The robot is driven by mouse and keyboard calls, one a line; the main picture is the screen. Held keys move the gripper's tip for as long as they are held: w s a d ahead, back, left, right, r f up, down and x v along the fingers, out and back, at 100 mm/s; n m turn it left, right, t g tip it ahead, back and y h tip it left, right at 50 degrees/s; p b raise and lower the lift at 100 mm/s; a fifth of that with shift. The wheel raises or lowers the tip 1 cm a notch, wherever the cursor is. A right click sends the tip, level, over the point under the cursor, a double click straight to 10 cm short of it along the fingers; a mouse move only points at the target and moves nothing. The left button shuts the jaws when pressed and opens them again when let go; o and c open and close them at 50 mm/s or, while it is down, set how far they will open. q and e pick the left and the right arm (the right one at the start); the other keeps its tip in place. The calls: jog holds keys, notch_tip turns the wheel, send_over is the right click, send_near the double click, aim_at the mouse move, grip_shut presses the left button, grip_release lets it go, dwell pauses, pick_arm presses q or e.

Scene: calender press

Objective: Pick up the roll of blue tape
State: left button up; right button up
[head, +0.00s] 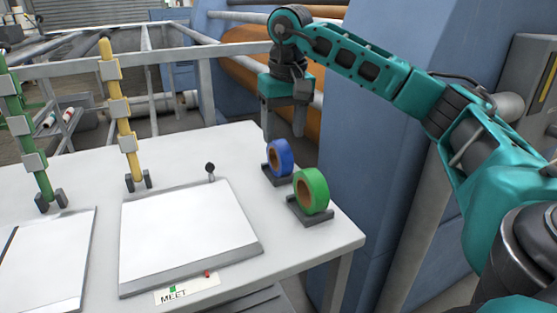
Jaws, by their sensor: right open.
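The roll of blue tape (280,157) stands upright in a small dark holder (279,179) near the right side of the white table. My right gripper (284,130) is open, with its fingers pointing down, and shows just above and behind the blue roll in the picture. I cannot tell how far its fingertips are from the roll. No tape shows between the fingers. My left gripper is out of the picture.
A roll of green tape (311,191) stands in its own holder just in front of the blue one. A white board (188,233) lies on the table (236,143) to the left. Green and yellow posts (119,112) stand further left. A blue machine wall (371,140) rises at the right.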

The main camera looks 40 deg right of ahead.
aim_at(279, 156)
jog(key=f, duration=0.2)
jog(key=shift+w+f, duration=0.2)
jog(key=shift+f, duration=0.1)
jog(key=f, duration=0.3)
jog(key=f+b, duration=0.1)
jog(key=shift+w+f, duration=0.2)
jog(key=shift+w, duration=0.15)
jog(key=shift+f, duration=0.25)
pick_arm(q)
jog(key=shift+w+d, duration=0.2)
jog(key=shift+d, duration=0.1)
pick_arm(e)
jog(key=shift+c, duration=0.2)
jog(key=c, duration=1)
jog(key=shift+r, duration=0.15)
